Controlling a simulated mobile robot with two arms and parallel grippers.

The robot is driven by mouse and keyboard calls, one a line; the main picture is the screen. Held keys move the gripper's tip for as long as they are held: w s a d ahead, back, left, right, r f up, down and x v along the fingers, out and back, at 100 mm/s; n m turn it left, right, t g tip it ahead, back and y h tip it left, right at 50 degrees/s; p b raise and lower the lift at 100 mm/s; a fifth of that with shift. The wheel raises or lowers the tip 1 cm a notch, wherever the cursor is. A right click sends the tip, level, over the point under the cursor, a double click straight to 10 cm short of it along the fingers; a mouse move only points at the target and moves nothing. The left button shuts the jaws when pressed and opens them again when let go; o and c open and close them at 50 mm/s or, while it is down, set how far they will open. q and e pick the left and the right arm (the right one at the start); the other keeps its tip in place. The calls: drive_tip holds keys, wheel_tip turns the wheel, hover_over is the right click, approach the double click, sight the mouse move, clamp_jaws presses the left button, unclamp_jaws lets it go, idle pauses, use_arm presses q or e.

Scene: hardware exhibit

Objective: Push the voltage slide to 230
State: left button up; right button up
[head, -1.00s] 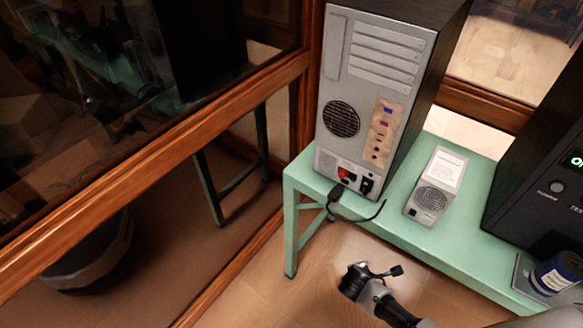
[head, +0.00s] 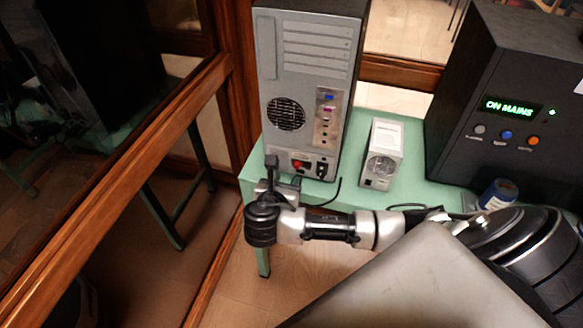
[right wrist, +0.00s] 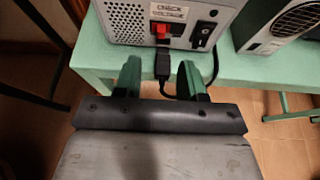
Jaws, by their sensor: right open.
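A computer tower (head: 284,62) stands with its grey rear panel towards me on a green table. The red voltage slide (head: 298,164) is low on that panel. In the right wrist view the red slide (right wrist: 162,31) sits below a "CHECK VOLTAGE" label (right wrist: 168,13). The slide's number is too small to read. My right gripper (right wrist: 160,72) is open just in front of the panel's lower edge, below the slide, with no visible contact with it. A black cable with its plug (right wrist: 163,68) shows between the two fingers. My left gripper is not in view.
A black socket and switch area (right wrist: 204,32) is right of the slide. A small grey box (head: 382,150) stands right of the tower. A black unit reading "ON MAINS" (head: 497,125) and a blue can (head: 497,194) are further right. A wood-framed glass wall (head: 130,135) is on the left.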

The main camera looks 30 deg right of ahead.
sight(296, 166)
drive_tip(key=x, duration=0.8)
drive_tip(key=shift+w+d+f, duration=0.1)
drive_tip(key=shift+d, duration=0.1)
clamp_jaws()
